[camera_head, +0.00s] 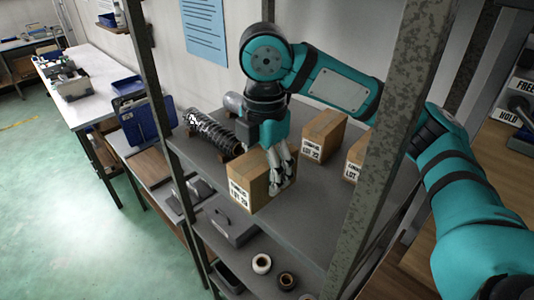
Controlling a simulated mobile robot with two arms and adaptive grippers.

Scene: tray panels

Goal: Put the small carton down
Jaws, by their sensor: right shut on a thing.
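The small carton (248,187) is a brown box with a printed white label on its front. It is at the front left of the grey metal shelf (290,228). My right gripper (278,180) comes down from above and is shut on the carton, with its fingers at the carton's right side. I cannot tell whether the carton's underside touches the shelf. My left gripper is not in view.
Two similar cartons, one behind (322,136) and one at the right (354,160), stand on the shelf. A dark coiled spring (212,130) lies at the left. Shelf posts (385,130) rise at the front. Tape rolls (262,263) lie on the lower shelf.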

